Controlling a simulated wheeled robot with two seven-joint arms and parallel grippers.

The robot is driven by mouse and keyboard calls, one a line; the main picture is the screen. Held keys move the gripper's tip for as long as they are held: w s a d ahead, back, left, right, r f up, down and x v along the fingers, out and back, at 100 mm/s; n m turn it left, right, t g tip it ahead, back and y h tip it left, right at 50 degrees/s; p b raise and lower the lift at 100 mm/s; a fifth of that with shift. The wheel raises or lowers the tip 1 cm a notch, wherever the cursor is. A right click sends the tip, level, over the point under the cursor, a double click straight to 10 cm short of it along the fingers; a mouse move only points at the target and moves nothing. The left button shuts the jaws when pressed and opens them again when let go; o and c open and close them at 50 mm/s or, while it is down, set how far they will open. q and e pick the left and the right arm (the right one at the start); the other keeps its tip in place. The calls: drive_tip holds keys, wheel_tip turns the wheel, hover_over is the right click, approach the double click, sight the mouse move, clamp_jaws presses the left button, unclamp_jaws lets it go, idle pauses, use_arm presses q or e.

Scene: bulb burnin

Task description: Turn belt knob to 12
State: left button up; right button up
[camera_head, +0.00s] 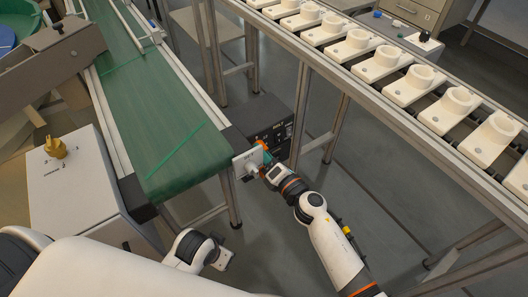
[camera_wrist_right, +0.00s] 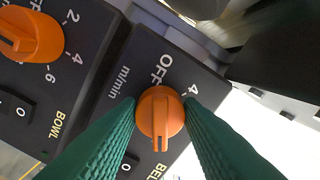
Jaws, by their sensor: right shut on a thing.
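The black control box (camera_head: 270,122) stands beside the end of the green conveyor belt. In the right wrist view the orange belt knob (camera_wrist_right: 160,117) sits on its panel, with OFF above it and a 4 at its upper right. The knob's raised ridge runs toward the bottom of the picture; the 12 mark is not visible. My right gripper (camera_wrist_right: 161,121) is shut on the belt knob, one green finger on each side. The gripper also shows at the box in the head view (camera_head: 264,152), partly hidden. The end of my left arm shows low in the head view, its jaws unclear.
An orange bowl knob (camera_wrist_right: 30,35) and a black rocker switch (camera_wrist_right: 15,108) lie left of the belt knob. A white plate (camera_head: 249,163) stands at the belt end. A rail with several white parts (camera_head: 382,63) runs along the right.

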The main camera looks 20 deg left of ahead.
use_arm(q)
drive_tip(key=shift+f, duration=0.2)
idle(0.3)
use_arm(e)
drive_tip(key=o, duration=1)
drive_tip(key=shift+d, duration=0.1)
use_arm(q)
drive_tip(key=f, duration=0.1)
drive_tip(key=f+p, duration=0.1)
drive_tip(key=f, duration=0.3)
drive_tip(key=shift+s, duration=0.3)
use_arm(e)
drive_tip(key=v, duration=1.2)
